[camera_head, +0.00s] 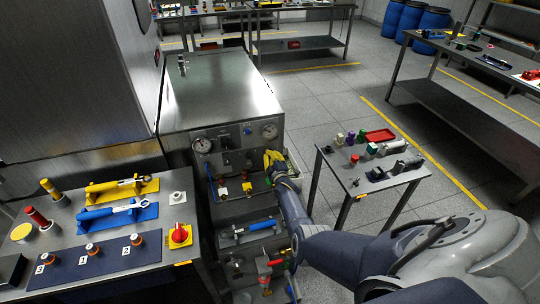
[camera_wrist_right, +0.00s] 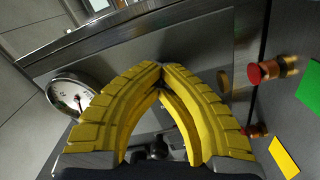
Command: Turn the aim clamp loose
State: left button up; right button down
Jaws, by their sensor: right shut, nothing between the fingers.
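A small dark fitting (camera_wrist_right: 158,150) shows between the finger bases. I cannot tell which part is the aim clamp; the fingers hide part of the panel. My left gripper is not in view.
Red-capped brass fittings (camera_wrist_right: 266,70) stick out to the right of the fingers in the wrist view. A bench (camera_head: 110,266) with yellow and blue tools stands at left. A small table (camera_head: 345,183) with small parts stands right of my right arm.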

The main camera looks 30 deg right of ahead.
jog(key=n, duration=0.4)
jog(key=shift+a+n, duration=0.1)
jog(key=shift+n, duration=0.3)
jog(key=c, duration=0.7)
grip_release()
